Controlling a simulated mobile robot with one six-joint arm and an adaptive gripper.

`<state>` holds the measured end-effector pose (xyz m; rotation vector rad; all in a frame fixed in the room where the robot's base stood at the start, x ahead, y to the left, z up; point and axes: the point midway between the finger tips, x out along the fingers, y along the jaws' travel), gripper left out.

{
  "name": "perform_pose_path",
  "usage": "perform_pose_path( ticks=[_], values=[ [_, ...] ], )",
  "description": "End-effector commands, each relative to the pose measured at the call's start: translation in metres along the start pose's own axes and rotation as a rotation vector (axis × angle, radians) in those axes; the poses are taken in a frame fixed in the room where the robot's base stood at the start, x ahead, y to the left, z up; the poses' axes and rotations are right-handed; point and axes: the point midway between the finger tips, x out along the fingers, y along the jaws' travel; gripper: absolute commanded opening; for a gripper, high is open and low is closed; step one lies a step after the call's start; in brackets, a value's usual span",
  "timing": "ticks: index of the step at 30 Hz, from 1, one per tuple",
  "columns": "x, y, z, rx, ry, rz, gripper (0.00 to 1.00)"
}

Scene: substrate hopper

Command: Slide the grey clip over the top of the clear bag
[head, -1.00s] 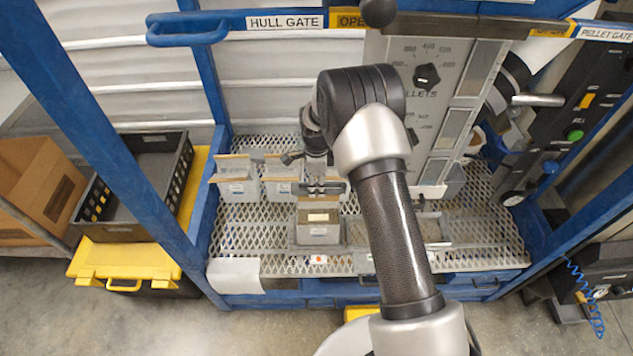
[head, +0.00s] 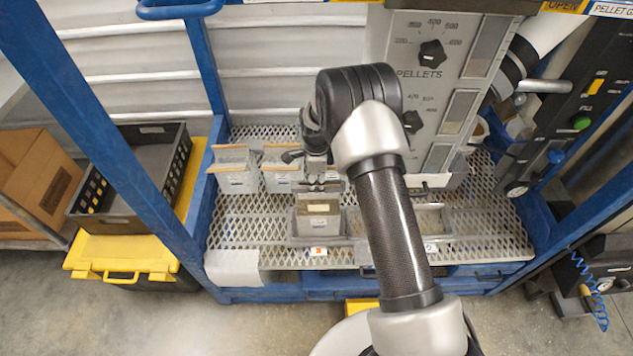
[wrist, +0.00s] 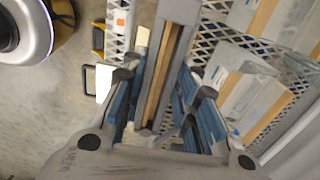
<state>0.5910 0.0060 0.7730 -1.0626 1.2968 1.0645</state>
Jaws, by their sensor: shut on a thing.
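The clear bag (head: 318,222) stands upright in a grey tray (head: 291,240) on the mesh shelf, with brownish contents and a pale label. My gripper (head: 319,186) is right above the bag's top and shut on the grey clip (head: 333,187), a bar lying crosswise. In the wrist view the grey clip (wrist: 179,12) runs lengthwise between my blue-sided fingers, with a tan strip along it. The clip is at or just over the bag's top edge; I cannot tell whether it is around it. My fingers hide part of the clip.
Two more bags with tan tops, one at the left (head: 237,178) and one beside it (head: 280,180), stand behind. A dial panel (head: 430,90) rises at the back right. Blue frame posts (head: 100,120) flank the shelf. A black crate (head: 130,180) sits outside, left.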

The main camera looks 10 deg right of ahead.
Motion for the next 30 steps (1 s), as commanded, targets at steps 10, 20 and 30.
perform_pose_path(
  ticks=[10, 20, 30],
  values=[
    [0.0000, 0.0003, 0.0004, 0.000, 0.000, 0.000, 0.31],
    [0.0000, 0.0003, 0.0004, 0.000, 0.000, 0.000, 0.51],
    [0.0001, 0.0004, 0.0003, 0.000, 0.000, 0.001, 0.60]
  ],
)
